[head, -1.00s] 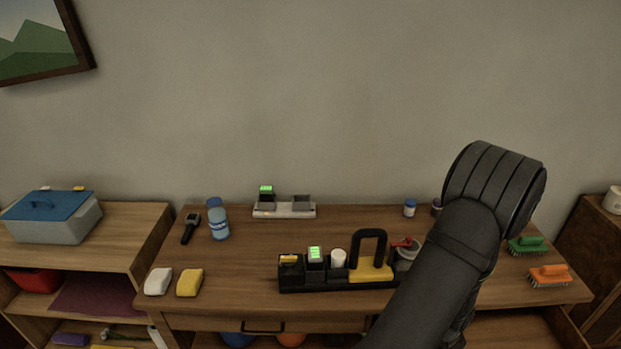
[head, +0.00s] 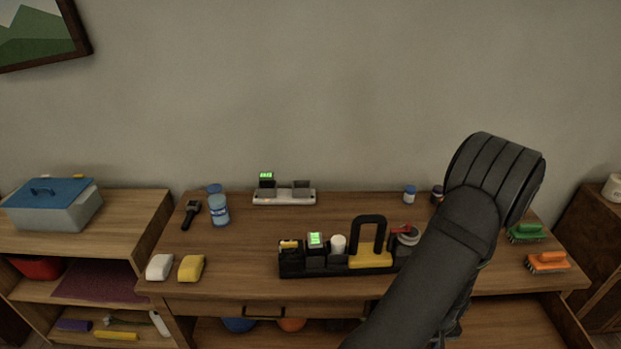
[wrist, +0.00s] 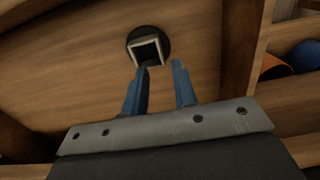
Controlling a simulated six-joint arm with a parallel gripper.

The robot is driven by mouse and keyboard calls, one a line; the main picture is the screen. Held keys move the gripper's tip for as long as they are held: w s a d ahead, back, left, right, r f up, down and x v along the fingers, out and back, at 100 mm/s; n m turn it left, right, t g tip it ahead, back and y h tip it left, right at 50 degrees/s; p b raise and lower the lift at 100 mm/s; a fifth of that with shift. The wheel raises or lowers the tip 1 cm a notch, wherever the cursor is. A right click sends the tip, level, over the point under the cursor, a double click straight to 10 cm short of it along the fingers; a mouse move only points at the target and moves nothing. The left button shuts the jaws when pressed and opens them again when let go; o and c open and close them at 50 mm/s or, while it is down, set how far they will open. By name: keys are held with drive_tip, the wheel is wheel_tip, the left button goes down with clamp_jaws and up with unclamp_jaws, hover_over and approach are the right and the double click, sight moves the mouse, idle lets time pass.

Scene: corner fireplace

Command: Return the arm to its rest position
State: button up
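My arm (head: 440,255) rises at the right of the head view, in front of the right part of the table, bent at a thick dark joint. My gripper does not show in the head view. In the wrist view its two blue fingers (wrist: 160,88) stand apart with a gap between them, and nothing is held. Beyond the fingertips, the wrist view shows a wooden surface with a dark round piece and a pale square frame (wrist: 148,51) on it. I cannot tell what that piece is.
A black caddy (head: 310,271) with a yellow-based handle stands mid-table. A charger strip (head: 285,198), a blue bottle (head: 219,210), and white (head: 160,267) and yellow (head: 191,268) blocks stand left. Green (head: 527,233) and orange (head: 547,262) brushes lie right, near my arm.

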drive_tip(key=w+d+r+n, duration=0.45)
drive_tip(key=w+r, duration=0.35)
drive_tip(key=r, duration=0.2)
drive_tip(key=w+d+r+n, duration=0.3)
drive_tip(key=w+r+n, duration=0.2)
drive_tip(key=w+r, duration=0.45)
drive_tip(key=w+a+n, duration=0.3)
drive_tip(key=w+n, duration=0.5)
drive_tip(key=w, duration=0.5)
drive_tip(key=shift+w+a+r, duration=0.2)
drive_tip(key=shift+w+a, duration=0.1)
drive_tip(key=shift+o, duration=0.3)
